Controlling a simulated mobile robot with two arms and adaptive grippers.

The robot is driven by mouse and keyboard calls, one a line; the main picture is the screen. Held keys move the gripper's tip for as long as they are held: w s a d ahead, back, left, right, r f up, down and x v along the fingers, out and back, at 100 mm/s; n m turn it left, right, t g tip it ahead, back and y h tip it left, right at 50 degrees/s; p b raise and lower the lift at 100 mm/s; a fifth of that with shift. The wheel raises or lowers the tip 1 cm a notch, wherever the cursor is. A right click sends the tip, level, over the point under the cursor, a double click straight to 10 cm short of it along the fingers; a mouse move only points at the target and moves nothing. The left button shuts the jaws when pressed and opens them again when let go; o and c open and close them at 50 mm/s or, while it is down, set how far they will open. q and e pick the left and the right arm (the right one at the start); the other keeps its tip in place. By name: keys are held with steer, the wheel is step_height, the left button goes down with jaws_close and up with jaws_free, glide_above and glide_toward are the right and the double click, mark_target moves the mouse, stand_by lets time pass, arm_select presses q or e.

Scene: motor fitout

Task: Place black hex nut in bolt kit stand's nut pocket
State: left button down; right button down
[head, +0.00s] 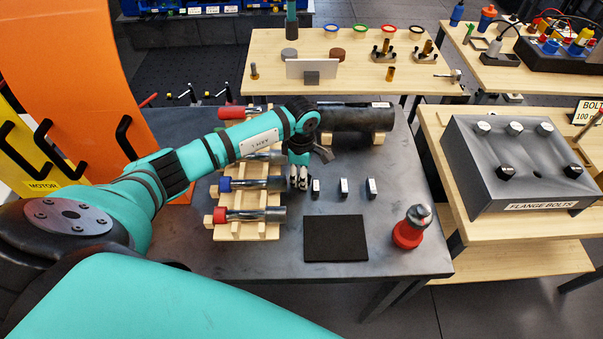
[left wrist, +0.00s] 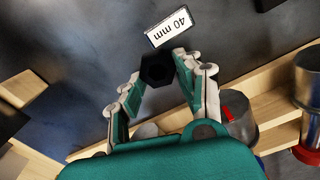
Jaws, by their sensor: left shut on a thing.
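My left gripper (head: 299,180) is over the grey table, just left of a row of small label blocks. A "40 mm" label lies just beyond the nut; I cannot tell whether the nut touches the table. A dark grey stand marked "FLANGE BOLTS" (head: 480,179) is on the right wooden table, with silver hex heads at the back, black hex pieces in front and a dark hole between these. No stand is marked as bolt kit. My right gripper is not in view.
Wooden racks (head: 262,231) with metal cylinders stand left of the gripper. A dark pipe (head: 350,119) lies behind it. A black mat (head: 335,239) and a red-based bottle (head: 409,235) are in front. A gap separates the grey table (head: 390,165) from the right wooden table.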

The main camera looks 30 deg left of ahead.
arm_select(q)
steer(key=c, duration=0.9)
jaws_free()
